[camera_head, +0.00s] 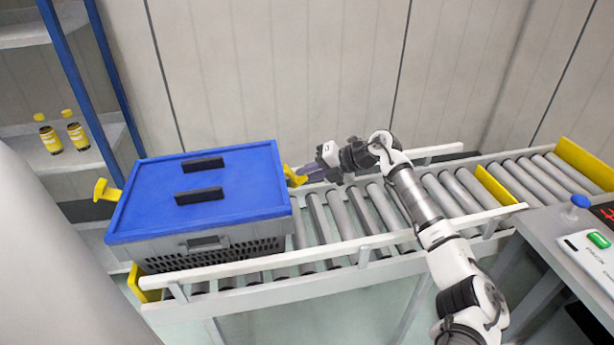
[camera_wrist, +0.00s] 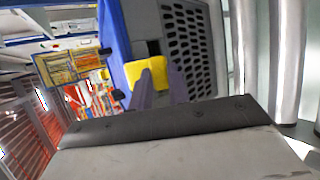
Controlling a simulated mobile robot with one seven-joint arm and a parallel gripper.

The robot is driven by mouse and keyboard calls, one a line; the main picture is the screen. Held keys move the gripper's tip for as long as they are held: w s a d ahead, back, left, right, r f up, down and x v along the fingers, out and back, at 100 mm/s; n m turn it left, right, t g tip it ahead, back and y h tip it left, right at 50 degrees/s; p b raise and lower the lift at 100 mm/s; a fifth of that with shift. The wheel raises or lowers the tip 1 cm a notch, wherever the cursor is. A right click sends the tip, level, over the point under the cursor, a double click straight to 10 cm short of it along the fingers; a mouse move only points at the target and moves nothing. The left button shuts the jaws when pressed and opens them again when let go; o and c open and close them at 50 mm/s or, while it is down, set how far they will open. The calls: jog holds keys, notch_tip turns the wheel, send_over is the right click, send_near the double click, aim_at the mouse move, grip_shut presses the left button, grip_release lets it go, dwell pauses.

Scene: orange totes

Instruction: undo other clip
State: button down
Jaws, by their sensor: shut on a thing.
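A grey tote (camera_head: 210,248) with a blue lid (camera_head: 240,180) sits on the roller conveyor. Two black handles lie on the lid. One yellow clip (camera_head: 107,191) sticks out at the tote's left end. The other yellow clip (camera_head: 293,176) is at the right end, beside my gripper (camera_head: 305,174). In the wrist view the yellow clip (camera_wrist: 150,73) is between my fingers, against the tote's grey end wall (camera_wrist: 195,50) and by the edge of the blue lid (camera_wrist: 112,45). My gripper is shut on this clip. The fingertips are partly hidden behind it.
The roller conveyor (camera_head: 375,215) is empty right of the tote, up to a yellow stop (camera_head: 495,186). A shelf with two yellow-capped bottles (camera_head: 76,133) stands at the back left. A grey table (camera_head: 560,235) with a device is at the right.

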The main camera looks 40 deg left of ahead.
aim_at(306, 176)
jog(key=r+t+h, duration=0.1)
jog(key=t+h, duration=0.1)
jog(key=r+n+t+h+b, duration=0.1)
jog(key=t, duration=0.1)
jog(key=r+t+h+b, duration=0.1)
jog(key=r+h, duration=0.1)
jog(key=shift+s+a+n+t+h, duration=0.25)
jog(key=shift+s+n+t+h, duration=0.05)
jog(key=shift+n+t, duration=0.1)
jog(key=t+h+b, duration=0.1)
jog(key=b, duration=0.1)
jog(key=s+a+r+t+h+b, duration=0.1)
jog(key=t, duration=0.1)
jog(key=shift+s+r+n+h+b, duration=0.1)
jog(key=shift+r+n+h+b, duration=0.15)
jog(key=shift+n+h+b, duration=0.15)
jog(key=shift+s+a+r+n+t+h+b, duration=0.25)
jog(key=shift+s+a+r+t+h+b, duration=0.15)
jog(key=shift+t+h+b, duration=0.4)
jog(key=shift+s+a+r+n+t+h+b, duration=0.3)
jog(key=shift+t+h+b, duration=0.2)
jog(key=shift+t+b, duration=0.6)
jog(key=c, duration=1.3)
grip_release()
jog(key=shift+s, duration=0.1)
